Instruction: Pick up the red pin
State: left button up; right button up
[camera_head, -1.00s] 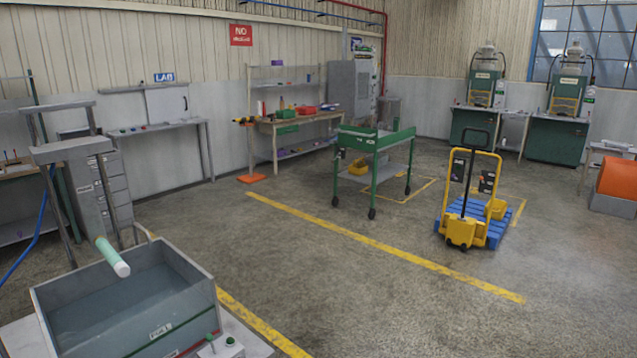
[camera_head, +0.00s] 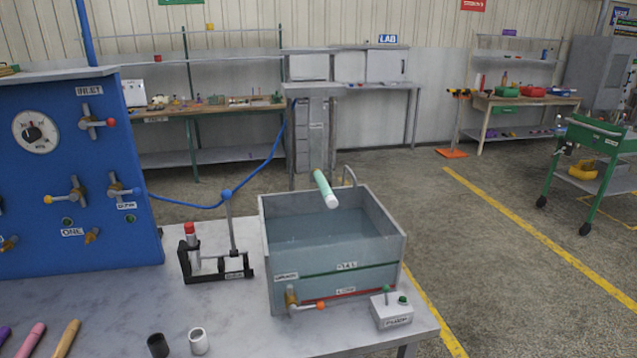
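A small upright grey piece with a red top (camera_head: 190,236), which may be the red pin, stands in a black holder (camera_head: 228,276) on the grey bench, between the blue panel and the water tank. A pinkish-red rod (camera_head: 31,341) lies at the bottom left between a purple rod (camera_head: 4,335) and an orange-tan rod (camera_head: 67,338). I cannot tell for certain which one is the red pin. Neither of my grippers shows in this view.
A blue valve panel (camera_head: 75,215) stands at the left, with a blue hose (camera_head: 180,202) sagging from it. A water tank (camera_head: 335,270) and a small switch box (camera_head: 392,312) are at the right. Black (camera_head: 158,345) and white (camera_head: 198,342) cups stand in front.

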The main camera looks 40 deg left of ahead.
aim_at(189, 228)
jog(key=u, duration=1.95)
